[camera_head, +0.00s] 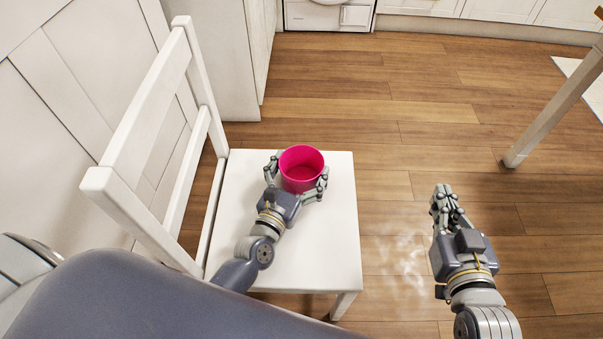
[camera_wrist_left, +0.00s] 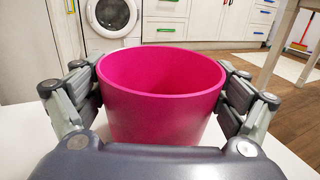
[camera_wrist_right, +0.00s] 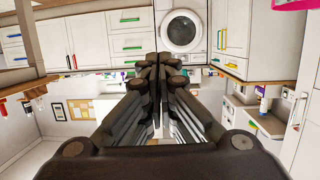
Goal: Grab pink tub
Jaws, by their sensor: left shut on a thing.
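The pink tub (camera_head: 301,169) is upright on the white chair seat, near the seat's far edge. It looks empty inside. My left gripper (camera_head: 297,183) has its fingers on both sides of the tub. In the left wrist view the tub (camera_wrist_left: 160,105) fills the space between the left gripper's fingers (camera_wrist_left: 158,92), which press against its sides. My right gripper (camera_head: 446,200) is off to the right above the wooden floor, with nothing in it. In the right wrist view its fingers (camera_wrist_right: 158,80) are closed together.
The white chair (camera_head: 325,240) has its backrest on the left, beside a panelled wall (camera_head: 60,90). A white cabinet side (camera_head: 215,65) stands behind it. A table leg (camera_head: 550,115) is at the right. The wooden floor (camera_head: 400,130) between is clear. A washer or dryer (camera_wrist_left: 112,16) stands at the back.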

